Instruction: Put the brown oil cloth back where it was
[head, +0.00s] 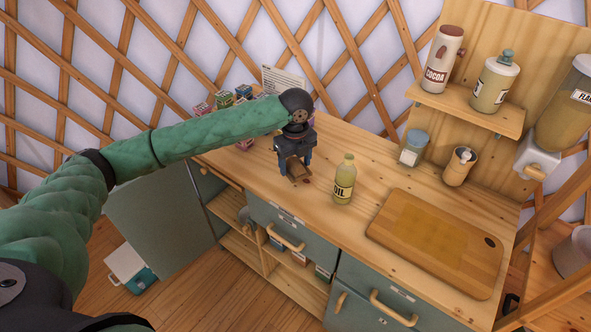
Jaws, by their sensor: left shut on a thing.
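My left gripper (294,165) reaches over the wooden counter from the left, pointing down. Its dark fingers are shut on a small brown cloth (297,168), which shows between them close to the counter top. The gripper hides part of the cloth, and I cannot tell whether its lower edge touches the counter. A bottle labelled OIL (344,180) stands upright to the right of the gripper, apart from it. My right gripper is out of view.
A cutting board (434,243) lies at the counter's right. Several small boxes (224,99) stand behind my left arm. Counter between bottle and board is clear.

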